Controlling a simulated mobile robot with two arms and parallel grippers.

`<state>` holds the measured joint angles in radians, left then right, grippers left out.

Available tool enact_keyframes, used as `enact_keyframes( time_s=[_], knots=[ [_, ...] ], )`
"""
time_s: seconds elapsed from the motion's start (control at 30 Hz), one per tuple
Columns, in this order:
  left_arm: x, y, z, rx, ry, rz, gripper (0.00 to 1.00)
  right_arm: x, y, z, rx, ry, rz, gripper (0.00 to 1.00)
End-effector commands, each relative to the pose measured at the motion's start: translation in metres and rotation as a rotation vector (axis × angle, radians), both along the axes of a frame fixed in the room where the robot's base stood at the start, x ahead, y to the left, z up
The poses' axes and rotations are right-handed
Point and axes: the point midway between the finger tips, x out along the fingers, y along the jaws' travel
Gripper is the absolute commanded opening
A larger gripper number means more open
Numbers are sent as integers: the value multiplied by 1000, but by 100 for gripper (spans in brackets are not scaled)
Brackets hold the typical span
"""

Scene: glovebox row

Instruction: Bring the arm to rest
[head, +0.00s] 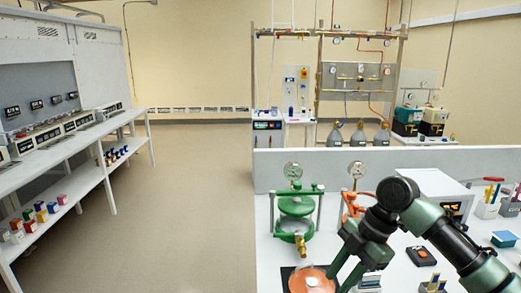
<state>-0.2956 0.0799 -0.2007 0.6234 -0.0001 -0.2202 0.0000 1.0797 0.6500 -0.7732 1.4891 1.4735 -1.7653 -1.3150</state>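My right arm comes in from the right edge, bends at a dark elbow, and reaches down to the bench. My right gripper (339,277) is at its lower end, with two green fingers apart and nothing seen between them. The fingertips are close to the bottom edge of the head view, beside an orange disc with a pale centre (312,281) on a dark mat. I cannot tell whether they touch it. My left gripper is not in view.
A green pot-like press with a gauge (295,207) stands left of my gripper. An orange stand (353,205) is partly behind my arm. A white box (437,183), pen holders (487,208) and a blue block (504,239) lie right. Open floor (190,220) lies left.

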Motion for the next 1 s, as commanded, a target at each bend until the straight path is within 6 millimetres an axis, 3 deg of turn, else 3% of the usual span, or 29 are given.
enact_keyframes(
  time_s=[0.27,0.57,0.83,1.0],
  knots=[
    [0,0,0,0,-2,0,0,-14,19,-39,-19,23,-56,30],
    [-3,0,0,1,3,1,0,-48,49,-102,-33,56,-199,30],
    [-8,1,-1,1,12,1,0,-114,82,-174,5,105,-552,30],
    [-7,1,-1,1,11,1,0,-163,79,-202,42,148,-907,30]
  ],
)
